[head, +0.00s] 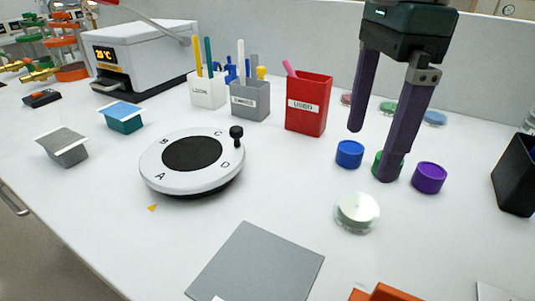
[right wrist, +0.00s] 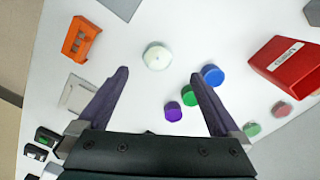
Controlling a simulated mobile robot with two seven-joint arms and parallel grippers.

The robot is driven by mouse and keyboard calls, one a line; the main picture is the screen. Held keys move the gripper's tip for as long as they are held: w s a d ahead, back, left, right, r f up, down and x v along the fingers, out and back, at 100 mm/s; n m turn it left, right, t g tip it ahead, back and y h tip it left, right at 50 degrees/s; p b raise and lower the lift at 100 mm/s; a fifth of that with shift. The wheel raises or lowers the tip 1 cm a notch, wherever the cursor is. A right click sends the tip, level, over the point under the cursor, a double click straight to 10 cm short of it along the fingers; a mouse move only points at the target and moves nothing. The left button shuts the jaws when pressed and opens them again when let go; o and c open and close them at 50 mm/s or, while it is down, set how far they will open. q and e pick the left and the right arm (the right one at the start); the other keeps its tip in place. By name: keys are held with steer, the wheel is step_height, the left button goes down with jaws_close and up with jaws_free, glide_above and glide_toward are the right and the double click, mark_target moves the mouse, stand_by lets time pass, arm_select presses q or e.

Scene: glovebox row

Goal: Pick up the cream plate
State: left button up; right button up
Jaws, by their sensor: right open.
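The cream plate (head: 357,212) is a small round, clear-sided dish with a pale top. It lies flat on the white bench in front of the blue, green and purple round pieces. It also shows in the right wrist view (right wrist: 157,56), just beyond the fingertips and between their lines. My right gripper (head: 370,153) is open and empty, pointing down behind the plate, apart from it. Its fingers show in the right wrist view (right wrist: 160,73). My left gripper is not in view.
Blue (head: 349,154), green (head: 378,164) and purple (head: 429,177) pieces stand close behind the plate. A red box (head: 309,105) is behind, a white dial (head: 152,163) left, a grey mat (head: 255,265) in front, an orange holder (head: 385,293) at the bottom edge, a black bin (head: 515,178) right.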

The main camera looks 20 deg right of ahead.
mark_target(356, 205)
steer(key=f, duration=0.3)
steer(key=shift+s+d+f, duration=0.15)
steer(key=shift+d+f, duration=0.15)
step_height(356, 205, down, 6)
steer(key=shift+s+a+f+p, duration=0.1)
steer(key=shift+a+p, duration=0.05)
steer(key=shift+p, duration=0.25)
steer(key=c, duration=1.3)
